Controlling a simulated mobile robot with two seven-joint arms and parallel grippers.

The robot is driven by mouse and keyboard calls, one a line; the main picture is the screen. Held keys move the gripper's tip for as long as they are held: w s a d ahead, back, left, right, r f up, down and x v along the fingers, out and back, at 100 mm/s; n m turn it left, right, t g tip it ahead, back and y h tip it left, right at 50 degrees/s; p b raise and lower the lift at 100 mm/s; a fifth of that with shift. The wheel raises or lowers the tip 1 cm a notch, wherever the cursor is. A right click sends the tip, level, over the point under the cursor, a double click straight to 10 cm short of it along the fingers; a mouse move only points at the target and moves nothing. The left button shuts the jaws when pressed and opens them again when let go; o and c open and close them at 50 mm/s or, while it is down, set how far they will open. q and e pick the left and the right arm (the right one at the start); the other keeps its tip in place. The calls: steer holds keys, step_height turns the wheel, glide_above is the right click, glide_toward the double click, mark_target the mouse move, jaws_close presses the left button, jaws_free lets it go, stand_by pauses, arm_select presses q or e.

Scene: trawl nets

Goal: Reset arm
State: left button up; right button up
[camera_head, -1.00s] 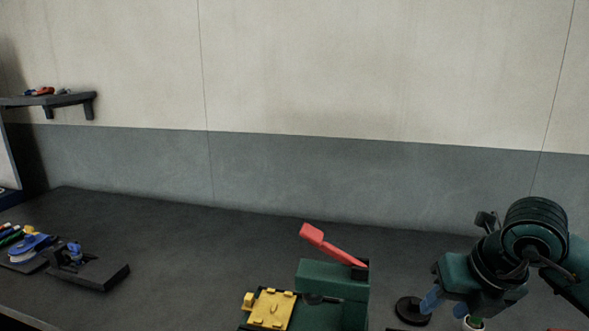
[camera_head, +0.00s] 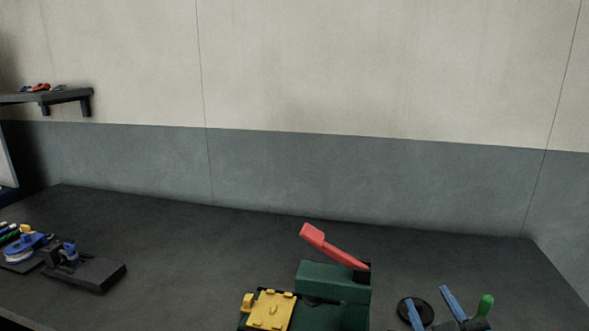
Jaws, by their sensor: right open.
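My right gripper (camera_head: 426,297) is low at the bottom right of the head view. Its two blue fingers stand apart with nothing seen between their tips. The rest of the gripper is mostly cut off by the bottom edge. One finger overlaps a black round disc (camera_head: 427,311) on the table in the picture; I cannot tell whether they touch. An upright green rounded piece (camera_head: 486,305) shows just right of the fingers, its lower part hidden. My left gripper is out of view.
A green press-like fixture (camera_head: 333,286) with a raised red lever (camera_head: 331,246) stands left of my gripper, beside a yellow plate (camera_head: 270,310). A black holder (camera_head: 96,274) and a blue reel (camera_head: 25,247) lie far left. The dark table (camera_head: 200,240) is clear in its middle.

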steer(key=s+d+f+m+g+h, duration=0.1)
steer(key=s+f+g, duration=0.3)
steer(key=f, duration=0.3)
steer(key=s+d+f+m+g, duration=0.1)
steer(key=s+f+m+g, duration=0.1)
steer(key=s+f+g, duration=0.35)
steer(key=s+a+f+g+y, duration=0.25)
steer(key=s+f+g, duration=0.25)
steer(key=s+f, duration=0.55)
steer(key=w+a+f+n+t+y+b, duration=0.1)
steer(key=w+a+f+t+b, duration=0.3)
steer(key=f, duration=0.5)
steer(key=w+a+t+y, duration=0.1)
steer(key=w+a+t, duration=0.1)
steer(key=t, duration=0.1)
steer(key=shift+a, duration=0.25)
steer(key=shift+s, duration=0.1)
